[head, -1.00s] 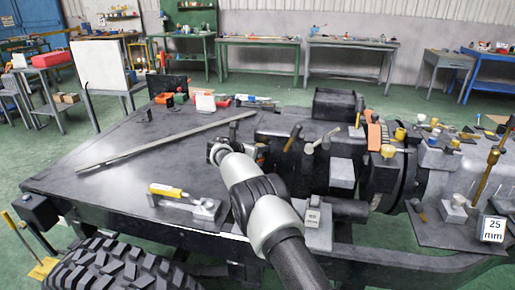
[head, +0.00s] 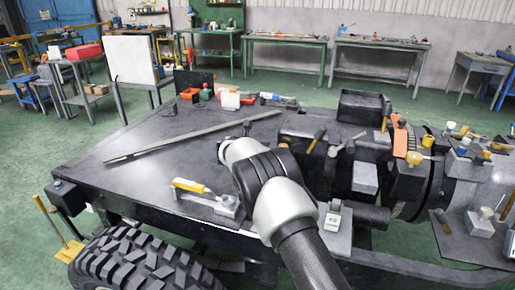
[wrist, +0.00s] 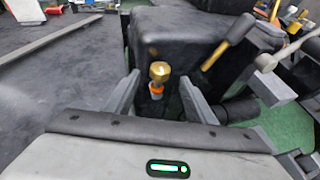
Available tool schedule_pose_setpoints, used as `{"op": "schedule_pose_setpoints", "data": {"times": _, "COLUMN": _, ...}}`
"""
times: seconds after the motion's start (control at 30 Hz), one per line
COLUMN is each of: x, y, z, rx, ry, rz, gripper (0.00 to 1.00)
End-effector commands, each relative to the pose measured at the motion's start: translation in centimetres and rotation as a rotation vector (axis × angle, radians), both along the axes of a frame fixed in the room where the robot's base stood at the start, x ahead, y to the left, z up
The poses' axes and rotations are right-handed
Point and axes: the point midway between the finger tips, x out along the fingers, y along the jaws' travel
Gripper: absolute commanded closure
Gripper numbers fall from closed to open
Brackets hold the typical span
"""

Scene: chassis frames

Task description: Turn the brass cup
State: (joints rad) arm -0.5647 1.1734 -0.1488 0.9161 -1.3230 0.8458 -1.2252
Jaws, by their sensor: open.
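A small brass cup (wrist: 159,71) shows in the wrist view, between and beyond the tips of my gripper (wrist: 160,80). The gripper's two grey fingers are spread apart, with nothing seen clamped between them. An orange part (wrist: 156,89) sits just below the cup, against a dark block. I cannot tell whether the fingers touch the cup. In the head view my own arm hides the gripper and that cup.
A mallet with a brass-coloured handle (wrist: 229,40) lies right of the cup, close to the dark block (wrist: 185,32). A long metal bar (head: 190,137) lies on the chassis deck. A yellow-handled tool (head: 192,187) lies nearer.

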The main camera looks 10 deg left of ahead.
Motion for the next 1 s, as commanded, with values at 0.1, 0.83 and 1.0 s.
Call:
{"op": "schedule_pose_setpoints", "data": {"times": 0.1, "x": -2.6, "y": 1.5, "z": 1.5, "rx": -0.001, "ry": 0.000, "rz": 0.003, "gripper": 0.50}}
{"op": "schedule_pose_setpoints", "data": {"times": 0.83, "x": -9.0, "y": 5.0, "z": 4.2, "rx": 0.000, "ry": -0.001, "rz": -0.002, "gripper": 0.50}}
{"op": "schedule_pose_setpoints", "data": {"times": 1.0, "x": -8.8, "y": 4.6, "z": 4.3, "rx": 0.000, "ry": -0.003, "rz": 0.001, "gripper": 0.50}}
